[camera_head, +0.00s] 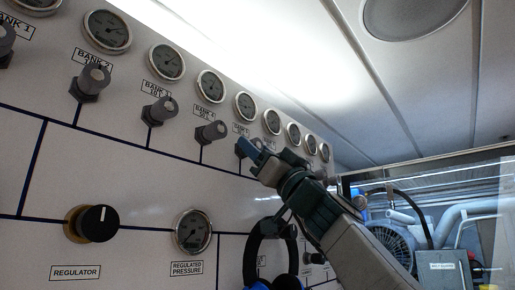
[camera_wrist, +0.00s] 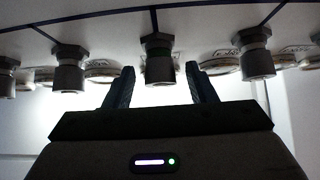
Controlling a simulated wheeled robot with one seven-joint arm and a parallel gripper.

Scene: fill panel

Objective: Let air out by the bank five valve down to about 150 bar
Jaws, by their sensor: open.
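My gripper (camera_head: 251,147) is at the panel in the head view, at the fifth valve position in the row, where it hides most of that valve. In the wrist view the two fingers of my gripper (camera_wrist: 161,82) are spread apart. A grey valve knob (camera_wrist: 160,68) stands between and just beyond the fingertips, with a visible gap on each side. The label at this position is small and partly covered, so I cannot read it surely. The round gauge (camera_head: 246,106) above it is too small to read.
Neighbouring valve knobs (camera_head: 211,132) (camera_wrist: 68,74) stand close on both sides, under a row of gauges (camera_head: 210,86). A black regulator knob (camera_head: 98,223) and a regulated pressure gauge (camera_head: 193,232) are lower. A black looped item (camera_head: 254,262) hangs below my arm. Machinery is at right.

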